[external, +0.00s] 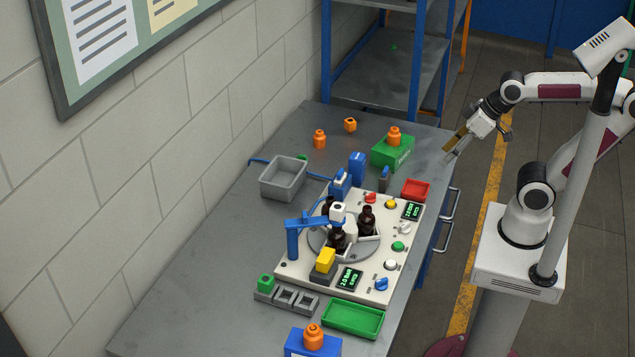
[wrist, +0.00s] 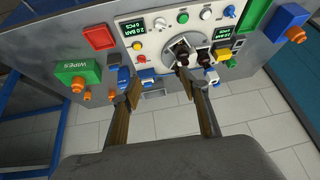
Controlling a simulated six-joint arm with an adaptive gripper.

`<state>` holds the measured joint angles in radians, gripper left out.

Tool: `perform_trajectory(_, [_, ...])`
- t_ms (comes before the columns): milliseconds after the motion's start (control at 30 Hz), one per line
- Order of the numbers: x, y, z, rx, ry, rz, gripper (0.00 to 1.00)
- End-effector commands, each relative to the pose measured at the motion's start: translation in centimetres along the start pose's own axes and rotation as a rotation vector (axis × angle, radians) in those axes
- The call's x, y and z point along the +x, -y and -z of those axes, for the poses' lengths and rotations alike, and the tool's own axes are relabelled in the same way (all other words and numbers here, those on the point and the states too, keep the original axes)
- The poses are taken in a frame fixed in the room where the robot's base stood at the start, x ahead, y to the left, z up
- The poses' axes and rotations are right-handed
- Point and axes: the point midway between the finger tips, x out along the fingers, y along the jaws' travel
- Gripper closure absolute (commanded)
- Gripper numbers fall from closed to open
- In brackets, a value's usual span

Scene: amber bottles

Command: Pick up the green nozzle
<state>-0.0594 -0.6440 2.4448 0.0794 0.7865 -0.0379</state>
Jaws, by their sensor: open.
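A small green piece with a round top (external: 265,282), which looks like the green nozzle, sits at the left end of a grey slotted holder (external: 307,304) at the front of the table. Another small green thing (external: 302,157) shows behind the grey bin, mostly hidden, and I cannot tell what it is. My gripper (external: 452,151) is open and empty beyond the table's right edge, far from both. In the wrist view my open fingers (wrist: 160,85) have nothing between them.
A white machine panel (external: 385,270) with dark bottles on a turntable fills the middle. Around it are a grey bin (external: 270,190), green tray (external: 353,333), red tray (external: 416,190), green wipes box (external: 390,154) and blue box (external: 300,346). The table's left front is clear.

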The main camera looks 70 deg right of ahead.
Motion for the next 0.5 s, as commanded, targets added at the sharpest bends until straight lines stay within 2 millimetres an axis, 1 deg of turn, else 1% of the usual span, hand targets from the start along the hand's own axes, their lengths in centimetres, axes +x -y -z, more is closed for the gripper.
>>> perform_trajectory(33, [0.5,0.8,1.1,-0.010,-0.009,0.020,0.56])
perform_trajectory(200, [1.8,3.5,5.1,-0.029,-0.062,0.086,0.56])
perform_trajectory(500, [4.5,8.4,11.6,-0.045,-0.152,0.184,0.56])
